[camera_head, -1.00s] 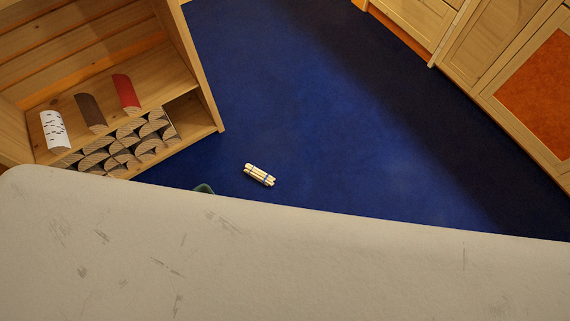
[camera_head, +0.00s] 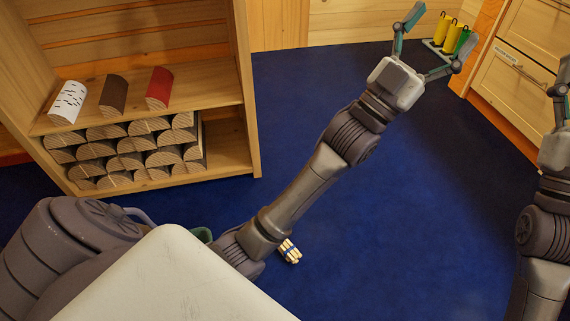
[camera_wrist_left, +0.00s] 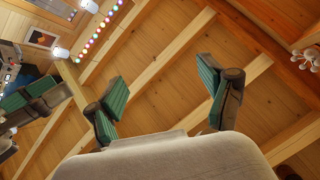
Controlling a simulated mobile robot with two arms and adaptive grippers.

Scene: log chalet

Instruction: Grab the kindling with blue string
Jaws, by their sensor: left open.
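A small bundle of pale kindling (camera_head: 290,251) with a dark, bluish band lies on the blue floor in the head view. It lies close beside my left forearm in the picture, which may cover part of it. My left gripper (camera_head: 440,33) is open and empty, far above and to the right of the bundle in the picture. Its two spread fingers also show in the left wrist view (camera_wrist_left: 165,100), against the wooden ceiling. My right gripper (camera_head: 560,100) is cut by the right edge; its jaw state is unclear. The kindling is not in the left wrist view.
A wooden shelf (camera_head: 247,90) at left holds stacked cut logs (camera_head: 125,150) and white, brown and red half-logs. Wooden drawers (camera_head: 525,70) stand at right. Yellow and green cylinders (camera_head: 447,33) stand at the back. The blue floor (camera_head: 400,220) between is clear.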

